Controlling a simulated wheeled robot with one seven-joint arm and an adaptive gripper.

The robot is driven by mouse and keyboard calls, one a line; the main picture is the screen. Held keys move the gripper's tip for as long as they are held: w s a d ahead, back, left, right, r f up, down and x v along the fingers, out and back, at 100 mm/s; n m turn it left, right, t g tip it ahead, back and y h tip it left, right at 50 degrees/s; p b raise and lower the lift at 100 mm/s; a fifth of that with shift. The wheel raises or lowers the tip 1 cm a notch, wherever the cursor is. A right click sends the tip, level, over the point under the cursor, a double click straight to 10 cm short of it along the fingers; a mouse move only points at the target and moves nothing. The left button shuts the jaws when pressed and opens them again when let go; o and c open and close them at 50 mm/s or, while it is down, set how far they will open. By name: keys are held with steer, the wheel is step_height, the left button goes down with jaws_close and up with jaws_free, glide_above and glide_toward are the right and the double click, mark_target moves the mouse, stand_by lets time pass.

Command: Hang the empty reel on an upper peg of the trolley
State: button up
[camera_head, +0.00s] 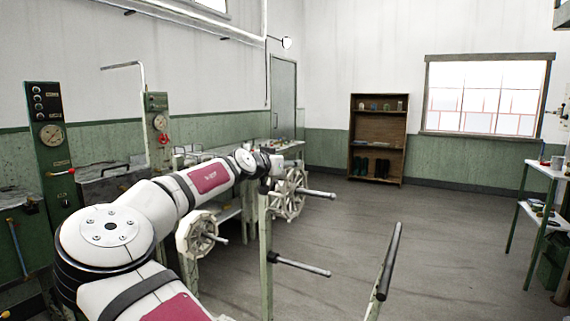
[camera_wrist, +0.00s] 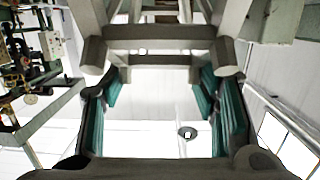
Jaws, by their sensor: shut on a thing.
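My gripper (camera_head: 275,164) is at the end of my outstretched arm in the head view, at the top of a pale spoked reel (camera_head: 292,203). It is shut on this reel; the exact grip is hard to see. In the wrist view my gripper (camera_wrist: 163,85) shows its teal pads, with grey reel bars (camera_wrist: 160,32) near them. The green trolley post (camera_head: 265,240) stands in front, with an upper peg (camera_head: 317,193) and a lower bare peg (camera_head: 302,267). The upper peg appears at the reel's hub; I cannot tell whether it passes through it. A second reel (camera_head: 199,237) is lower left.
A dark trolley handle (camera_head: 389,260) rises at front right. Basins and gauge panels (camera_head: 48,130) line the left wall. A wooden shelf (camera_head: 378,138) stands at the back, and a white-topped table (camera_head: 545,170) is at right. The middle floor is clear.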

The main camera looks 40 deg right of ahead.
stand_by(0.3)
steer(key=o, duration=1.4)
steer(key=shift+c, duration=0.3)
steer(key=p+v, duration=0.2)
steer(key=v, duration=1.1)
steer(key=shift+a+f, duration=0.1)
